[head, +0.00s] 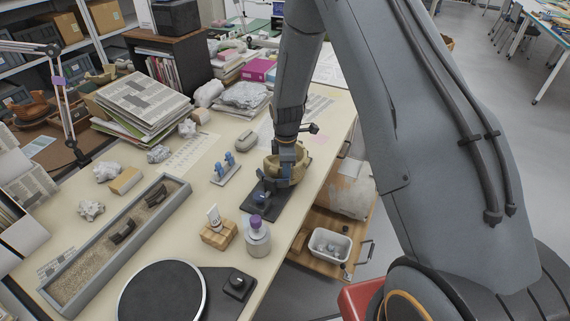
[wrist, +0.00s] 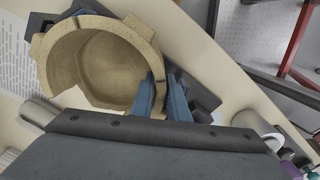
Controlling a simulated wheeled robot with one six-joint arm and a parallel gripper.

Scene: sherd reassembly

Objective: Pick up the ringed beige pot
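The beige pot (head: 273,165) is at the table's right side, above a dark mat (head: 257,207). In the wrist view the pot (wrist: 85,62) is open-topped, with an uneven rim and projecting pieces. My gripper (head: 287,178) is down at the pot's near right side. In the wrist view the blue fingers of my gripper (wrist: 162,90) straddle the pot's wall, one inside and one outside. The wall seems to fill the gap, and they look shut on it. The pot's underside is hidden, so I cannot tell whether it touches the mat.
A blue-pegged stand (head: 225,172) is left of the pot. A long sand tray (head: 118,240) and a black turntable (head: 161,294) lie further left and nearer. Bare tabletop lies between them.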

